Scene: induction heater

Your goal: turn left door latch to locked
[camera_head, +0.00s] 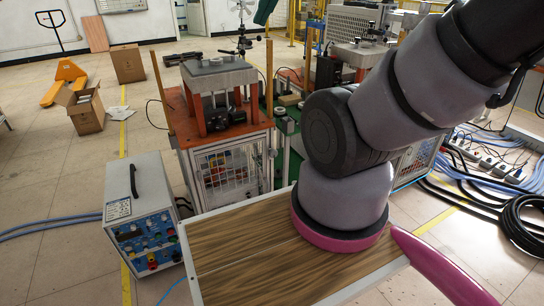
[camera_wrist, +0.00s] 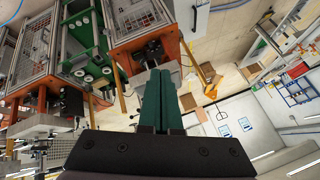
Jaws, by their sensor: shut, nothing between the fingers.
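My gripper (camera_wrist: 160,75) shows in the wrist view with its two dark green fingers together and nothing between them. It is in the air and touches nothing that I can see. A pale door (camera_head: 192,16) stands at the far wall in the head view. I cannot make out a left door latch in either view.
An orange machine frame (camera_head: 180,128) stands behind. Cardboard boxes (camera_head: 128,64) and an orange pallet jack (camera_head: 63,80) are at left. Cables (camera_head: 525,225) lie at right.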

